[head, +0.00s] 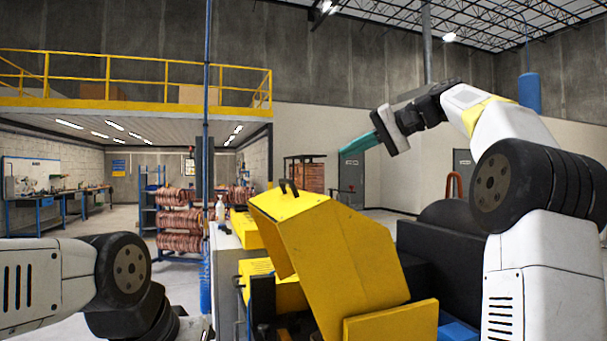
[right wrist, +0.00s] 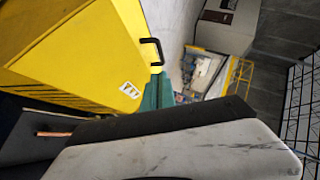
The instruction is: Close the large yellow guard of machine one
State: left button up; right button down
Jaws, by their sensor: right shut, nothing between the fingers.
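The large yellow guard (head: 335,255) stands raised and tilted in the middle of the head view, with its black handle (head: 289,187) at the upper left edge. In the right wrist view the guard (right wrist: 85,60) fills the upper left, and the handle (right wrist: 153,48) sticks out from its edge. My right gripper (head: 345,150) is shut and empty, its teal fingers pointing left in the air, above and right of the guard in the head view. The teal fingers (right wrist: 158,92) show just below the handle in the right wrist view; contact cannot be told. My left gripper is out of view.
Lower yellow machine parts (head: 262,270) and a yellow block (head: 390,325) sit around the guard. A spray bottle (head: 220,210) stands behind it on the left. A blue rack with copper coils (head: 180,220) stands farther back. Open floor lies at left.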

send_over(304, 195)
jog(key=d, duration=0.3)
jog(key=f, duration=0.4)
jog(key=shift+w+d, duration=0.1)
jog(key=shift+w, duration=0.3)
jog(key=shift+s+a+f, duration=0.3)
jog(key=shift+a+f, duration=0.05)
jog(key=shift+a, duration=0.25)
jog(key=shift+s+a+f, duration=0.25)
jog(key=shift+a+f, duration=0.1)
jog(key=shift+a, duration=0.25)
jog(key=shift+s+a+f, duration=0.1)
jog(key=shift+a+f, duration=0.2)
jog(key=shift+a, duration=0.05)
